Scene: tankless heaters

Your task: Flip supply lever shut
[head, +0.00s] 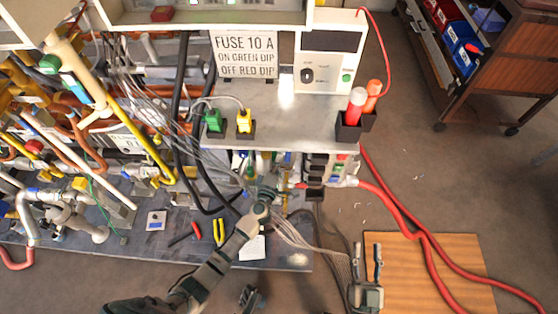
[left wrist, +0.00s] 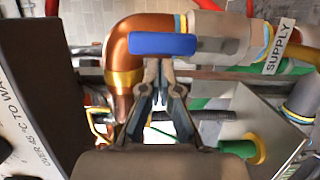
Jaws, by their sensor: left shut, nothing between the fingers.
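The blue lever handle (left wrist: 163,44) lies level across the picture in the left wrist view, in front of a copper elbow (left wrist: 125,45) and a pale pipe. A tag reading SUPPLY (left wrist: 278,50) is on the pipe to its right. My left gripper (left wrist: 158,84) is shut and empty, its fingertips just below the middle of the lever. I cannot tell if they touch it. In the head view the left gripper (head: 266,191) reaches in among the pipes below the grey shelf, and the lever is hard to make out there. My right gripper (head: 372,248) is open and empty at the lower right.
A dark panel with printed text (left wrist: 35,95) stands close on the left in the wrist view, and a metal plate (left wrist: 265,125) on the right. A grey shelf (head: 290,110) overhangs the work spot. Red hoses (head: 405,215) run down to the right across a wooden board (head: 450,265).

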